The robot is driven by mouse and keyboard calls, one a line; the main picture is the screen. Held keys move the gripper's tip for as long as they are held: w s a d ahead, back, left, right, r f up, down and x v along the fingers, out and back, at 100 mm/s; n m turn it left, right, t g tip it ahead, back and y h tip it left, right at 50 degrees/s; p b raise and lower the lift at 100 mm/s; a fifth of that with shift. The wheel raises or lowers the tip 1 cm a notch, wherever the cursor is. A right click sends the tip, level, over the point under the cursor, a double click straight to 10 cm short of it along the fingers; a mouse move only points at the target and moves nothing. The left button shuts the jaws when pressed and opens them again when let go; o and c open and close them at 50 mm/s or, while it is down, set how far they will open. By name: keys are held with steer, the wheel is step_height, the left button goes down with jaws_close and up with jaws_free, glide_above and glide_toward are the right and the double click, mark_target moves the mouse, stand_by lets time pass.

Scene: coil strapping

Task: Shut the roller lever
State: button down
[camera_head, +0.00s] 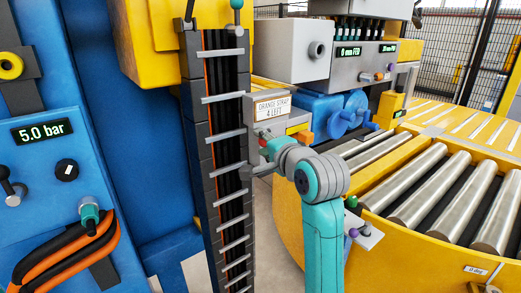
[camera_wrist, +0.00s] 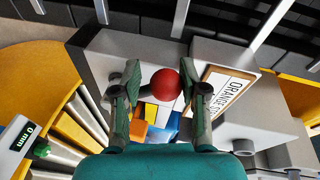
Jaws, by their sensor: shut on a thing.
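A lever with a red ball knob (camera_wrist: 165,84) stands out from the grey housing that carries the "ORANGE STRAP 4 LEFT" label. My gripper (camera_wrist: 160,90) has one finger on each side of the knob in the wrist view and is shut on it. In the head view my gripper (camera_head: 262,150) is at the front of this housing, just below the label (camera_head: 272,107), and mostly hides the knob. No lettering on the lever shows, so I cannot tell if it is the roller lever.
A dark ladder-like strap chute (camera_head: 228,150) stands close left of my gripper. The roller conveyor (camera_head: 430,190) with a yellow frame lies to the right. A small post with a purple knob (camera_head: 353,232) stands by its edge. A blue panel reading 5.0 bar (camera_head: 42,131) is far left.

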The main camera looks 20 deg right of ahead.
steer(key=shift+w+d+r+m, duration=0.15)
steer(key=shift+d+r+m, duration=0.1)
steer(key=shift+d+m, duration=0.3)
steer(key=c, duration=0.6)
jaws_free()
steer(key=shift+d+f, duration=0.1)
steer(key=shift+d, duration=0.05)
steer(key=shift+g, duration=0.3)
steer(key=shift+a, duration=0.25)
